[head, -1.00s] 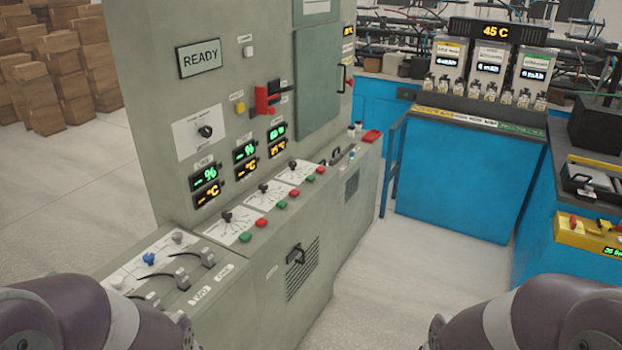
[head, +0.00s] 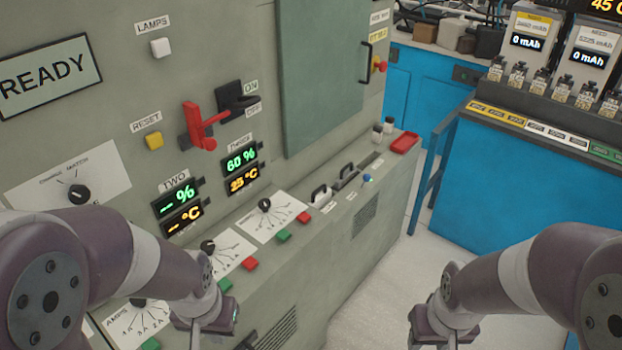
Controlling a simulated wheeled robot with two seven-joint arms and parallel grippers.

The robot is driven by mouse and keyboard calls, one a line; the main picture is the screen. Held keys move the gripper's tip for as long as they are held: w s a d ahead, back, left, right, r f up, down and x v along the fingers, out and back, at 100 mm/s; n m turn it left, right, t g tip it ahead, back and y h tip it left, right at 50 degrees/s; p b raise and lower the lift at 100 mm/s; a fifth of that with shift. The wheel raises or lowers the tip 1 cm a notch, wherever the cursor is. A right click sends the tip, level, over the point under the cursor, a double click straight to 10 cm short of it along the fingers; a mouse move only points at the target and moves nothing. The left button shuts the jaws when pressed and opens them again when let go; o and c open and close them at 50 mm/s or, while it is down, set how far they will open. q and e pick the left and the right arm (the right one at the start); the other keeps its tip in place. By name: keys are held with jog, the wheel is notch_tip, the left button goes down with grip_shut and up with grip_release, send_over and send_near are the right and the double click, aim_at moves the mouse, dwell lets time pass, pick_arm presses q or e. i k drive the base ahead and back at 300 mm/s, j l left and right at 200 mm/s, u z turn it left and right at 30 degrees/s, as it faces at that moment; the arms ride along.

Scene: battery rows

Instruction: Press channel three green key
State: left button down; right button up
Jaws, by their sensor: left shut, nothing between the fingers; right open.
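The channel three green key (head: 284,236) is a small green block on the sloped ledge of the grey cabinet. It sits below the channel three dial plate (head: 270,218), with a red key (head: 304,218) to its right. The display marked three (head: 242,168) above reads 60 % and 25 °C. My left gripper (head: 196,338) is shut and empty at the bottom of the head view, left of and nearer than the key, apart from it. My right gripper (head: 450,342) is open and empty at the bottom right, over the floor. The bottom edge cuts off both grippers.
Channel two's green key (head: 225,285) and red key (head: 249,264) lie between my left gripper and channel three. A red lever (head: 202,127) juts from the panel above. A blue bench (head: 540,185) stands at the right, with pale floor (head: 385,290) between.

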aim_at(282, 235)
jog(key=i+l, duration=0.4)
jog(key=i, duration=0.15)
jog(key=i+l+u, duration=0.1)
jog(key=i+l, duration=0.3)
jog(key=i+j, duration=0.05)
jog(key=i, duration=0.05)
